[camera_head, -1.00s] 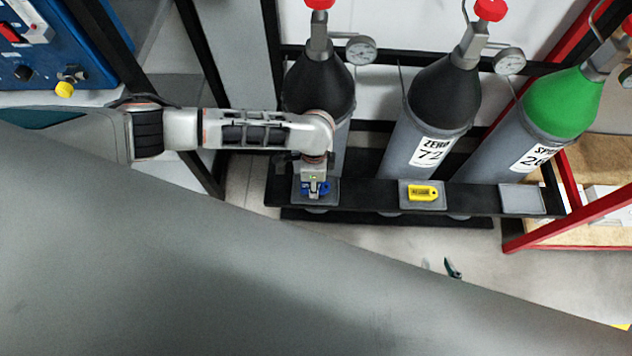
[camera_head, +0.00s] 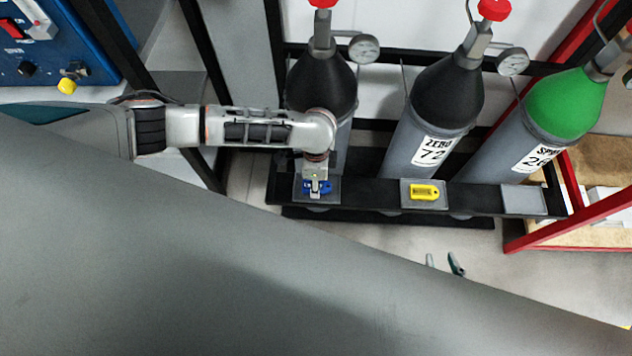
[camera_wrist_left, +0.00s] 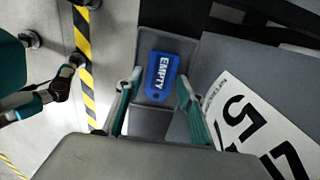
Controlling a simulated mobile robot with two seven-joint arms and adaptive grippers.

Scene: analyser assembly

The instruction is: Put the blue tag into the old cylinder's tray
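The blue tag (camera_wrist_left: 161,76), marked EMPTY, lies on the small grey tray (camera_wrist_left: 151,123) at the foot of the leftmost cylinder (camera_head: 318,84). In the head view the tag (camera_head: 326,187) is partly covered by my left gripper (camera_head: 317,186). In the left wrist view my left gripper (camera_wrist_left: 158,82) is open, with one finger on each side of the tag and gaps between. My right gripper (camera_head: 444,263) shows only its two fingertips, apart, low over the floor in front of the rack; nothing shows between them.
A yellow tag (camera_head: 424,192) lies on the tray of the ZERO cylinder (camera_head: 434,100). The tray (camera_head: 523,200) by the green-topped cylinder (camera_head: 560,105) is empty. The black rack (camera_head: 375,195) and a red frame (camera_head: 565,232) border the space. My own arm hides the lower left.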

